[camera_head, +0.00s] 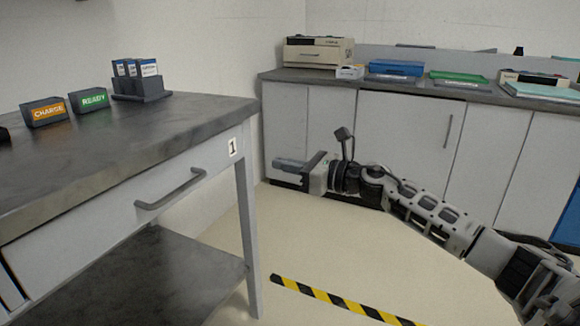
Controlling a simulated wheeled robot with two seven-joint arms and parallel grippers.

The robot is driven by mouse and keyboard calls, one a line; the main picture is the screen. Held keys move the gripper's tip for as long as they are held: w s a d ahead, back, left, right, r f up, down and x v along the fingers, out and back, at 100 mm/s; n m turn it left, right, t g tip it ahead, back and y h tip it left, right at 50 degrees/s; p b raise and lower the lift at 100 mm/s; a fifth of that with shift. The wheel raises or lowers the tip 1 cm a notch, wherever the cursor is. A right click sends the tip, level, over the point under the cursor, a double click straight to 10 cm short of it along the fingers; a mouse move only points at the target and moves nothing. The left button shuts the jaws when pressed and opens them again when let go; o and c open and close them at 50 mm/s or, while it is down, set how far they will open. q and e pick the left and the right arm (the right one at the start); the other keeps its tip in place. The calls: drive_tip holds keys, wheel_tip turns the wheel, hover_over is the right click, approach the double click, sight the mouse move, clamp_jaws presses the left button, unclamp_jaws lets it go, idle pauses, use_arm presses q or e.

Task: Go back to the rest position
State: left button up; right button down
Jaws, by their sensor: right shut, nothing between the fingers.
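My right arm comes in from the lower right and reaches toward the middle of the view. Its gripper (290,166) is shut and empty. It points left, in the air in front of the far cabinets and to the right of the near table. My left gripper is not in view.
The grey-topped table (120,150) marked 1 stands on the left, with a drawer handle (170,189). It bears a CHARGE box (46,112), a READY box (90,100) and a rack (145,92). A counter (385,84) runs along the back. Striped tape (340,301) crosses the open floor.

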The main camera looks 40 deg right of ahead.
drive_tip(key=shift+s+d, duration=0.2)
drive_tip(key=shift+s, duration=0.15)
drive_tip(key=shift+r, duration=0.15)
